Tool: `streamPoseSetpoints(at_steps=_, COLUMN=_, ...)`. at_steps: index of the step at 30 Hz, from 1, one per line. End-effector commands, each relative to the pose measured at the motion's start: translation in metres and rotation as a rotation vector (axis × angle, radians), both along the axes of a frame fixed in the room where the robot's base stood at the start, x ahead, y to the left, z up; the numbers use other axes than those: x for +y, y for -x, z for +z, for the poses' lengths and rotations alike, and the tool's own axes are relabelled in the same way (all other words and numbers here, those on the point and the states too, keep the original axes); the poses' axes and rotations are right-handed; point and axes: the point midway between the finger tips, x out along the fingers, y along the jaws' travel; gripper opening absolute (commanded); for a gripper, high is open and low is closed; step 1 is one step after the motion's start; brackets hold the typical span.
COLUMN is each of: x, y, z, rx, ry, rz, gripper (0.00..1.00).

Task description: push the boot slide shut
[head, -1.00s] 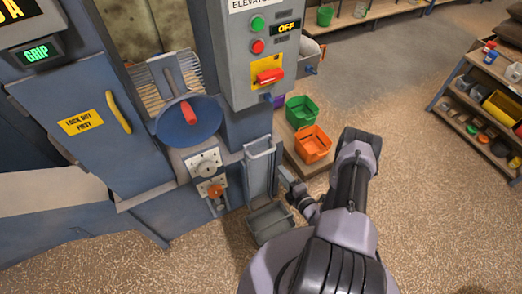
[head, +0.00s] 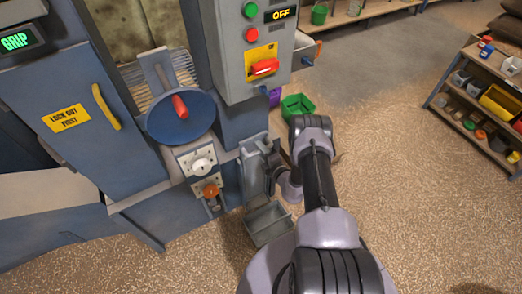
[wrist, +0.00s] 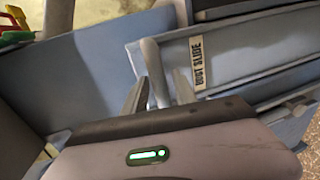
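The boot slide (wrist: 240,50) is a grey-blue panel with a "BOOT SLIDE" label in the wrist view. A pale upright bar (wrist: 153,66), which looks like its handle, stands beside the label. My gripper (wrist: 159,92) has its two fingers apart with the bar between them; a gap shows beside the bar, and contact cannot be told. In the head view, the slide's upright frame (head: 253,183) is at the foot of the elevator, above a grey tray (head: 268,223). My wrist is close to the frame's right side and partly hides it; the fingertips are not clear there.
The elevator cabinet has a switch box (head: 262,69) reading OFF with a red handle, a blue round cover (head: 181,125), and an orange knob (head: 211,190). A green bin (head: 297,106) stands behind my arm. A shelf (head: 480,100) is at right; the floor between is clear.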

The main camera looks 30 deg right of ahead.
Motion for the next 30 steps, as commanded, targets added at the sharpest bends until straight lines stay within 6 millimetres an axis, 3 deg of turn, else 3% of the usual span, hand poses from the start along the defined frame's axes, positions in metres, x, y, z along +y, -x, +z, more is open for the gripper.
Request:
streamPoseSetpoints(at_steps=1, x=0.0000, y=0.0001, z=-0.0001, rx=0.000, ry=0.000, rz=0.000, gripper=0.21)
streamPoseSetpoints(at_steps=4, x=0.0000, y=0.0002, z=-0.0001, rx=0.000, ry=0.000, rz=0.000, gripper=0.01)
streamPoseSetpoints(at_steps=5, x=0.0000, y=0.0002, z=-0.0001, rx=0.000, ry=0.000, rz=0.000, gripper=0.00)
streamPoseSetpoints(at_steps=30, x=0.0000, y=0.0004, z=0.0000, rx=0.000, ry=0.001, rz=0.000, gripper=0.00)
